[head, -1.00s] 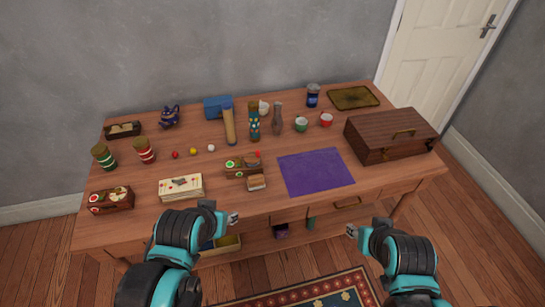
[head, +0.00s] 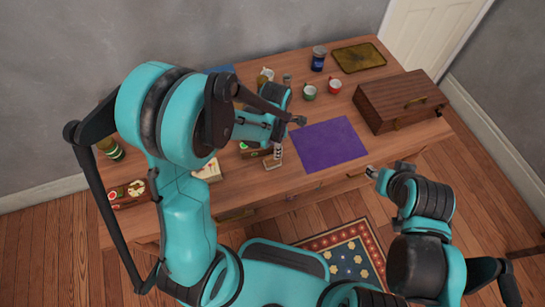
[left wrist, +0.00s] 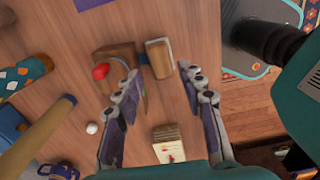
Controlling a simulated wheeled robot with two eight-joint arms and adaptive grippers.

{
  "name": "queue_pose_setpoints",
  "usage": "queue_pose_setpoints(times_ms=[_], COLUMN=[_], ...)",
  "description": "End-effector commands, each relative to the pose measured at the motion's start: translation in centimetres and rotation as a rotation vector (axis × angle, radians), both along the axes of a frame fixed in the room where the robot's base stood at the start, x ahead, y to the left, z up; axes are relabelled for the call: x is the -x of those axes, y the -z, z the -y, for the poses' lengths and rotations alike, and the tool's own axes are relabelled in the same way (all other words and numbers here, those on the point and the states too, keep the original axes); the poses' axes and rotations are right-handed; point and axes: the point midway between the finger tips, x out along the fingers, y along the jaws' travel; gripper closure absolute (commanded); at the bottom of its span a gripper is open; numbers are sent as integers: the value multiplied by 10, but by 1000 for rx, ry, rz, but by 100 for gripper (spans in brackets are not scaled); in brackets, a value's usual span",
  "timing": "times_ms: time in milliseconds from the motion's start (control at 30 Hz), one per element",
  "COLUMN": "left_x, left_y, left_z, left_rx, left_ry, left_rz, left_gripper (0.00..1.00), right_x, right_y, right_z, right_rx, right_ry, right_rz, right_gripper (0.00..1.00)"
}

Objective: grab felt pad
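A flat purple pad (head: 328,143), which looks like felt, lies on the table (head: 386,151). Its edge shows at the top of the left wrist view (left wrist: 92,4). A small brown block with a pale side (left wrist: 160,57) lies beside a wooden tray (left wrist: 118,62); I cannot tell whether this block is felt. My left gripper (head: 288,138) is above the table, left of the purple pad. In the left wrist view its fingers (left wrist: 160,92) are spread with nothing held between them. My right gripper (head: 371,172) is near the table's front edge; its opening is unclear.
A dark wooden chest (head: 399,101) stands right of the purple pad. My left arm hides much of the table's left side.

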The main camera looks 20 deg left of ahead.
Motion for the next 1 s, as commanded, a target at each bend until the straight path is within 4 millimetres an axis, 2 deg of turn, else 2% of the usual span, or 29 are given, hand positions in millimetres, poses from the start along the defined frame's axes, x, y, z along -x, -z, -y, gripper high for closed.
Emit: queue_pose_setpoints(times_ms=[433,633,733,900,933,1000], left_x=[0,1,1,1,1,1], left_y=[47,78,84,82,82,82], left_z=[-3,-7,-7,-7,-7,-7], left_rx=[-1,-1,-1,-1,-1,-1], left_ry=[-52,-50,-50,-49,-49,-49], left_rz=[-12,-11,-11,-11,-11,-11], left_gripper=[60,60,60,60,66,84], right_x=[0,0,0,0,0,0], right_y=[18,33,35,33,33,33], right_z=[0,0,0,0,0,0], right_rx=[0,0,0,0,0,0], right_ry=[0,0,0,0,0,0], right_rz=[0,0,0,0,0,0], right_gripper=[60,60,60,60,60,60])
